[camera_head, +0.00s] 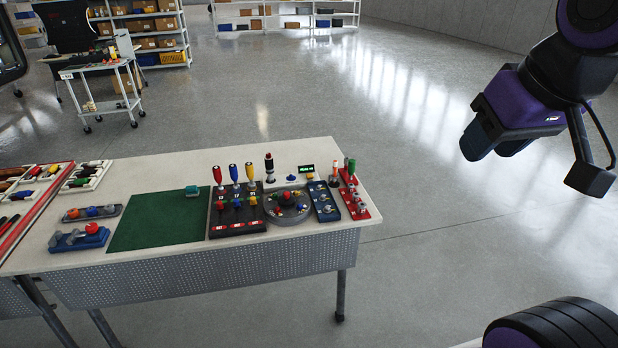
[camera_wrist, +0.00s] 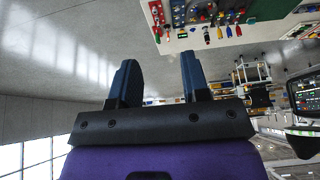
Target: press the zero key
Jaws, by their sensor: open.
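No key marked zero can be made out in either view; any key lettering is too small to read. On the right half of the table stand a black panel with red, blue and yellow handles (camera_head: 237,227), a round grey base with a red knob (camera_head: 287,207), a blue panel with small controls (camera_head: 324,203) and a red panel (camera_head: 356,199). A small display with green digits (camera_head: 306,169) stands behind the blue panel. My gripper (camera_head: 495,148) is in the air to the right of the table, well apart from it. In the wrist view my gripper (camera_wrist: 158,65) is open and empty.
A green mat (camera_head: 155,232) with a small teal block (camera_head: 192,190) lies mid-table (camera_head: 130,185). Blue and grey fixtures (camera_head: 78,238) and trays of coloured items (camera_head: 86,176) are at the left. The floor right of the table is clear. A cart (camera_head: 103,85) stands behind.

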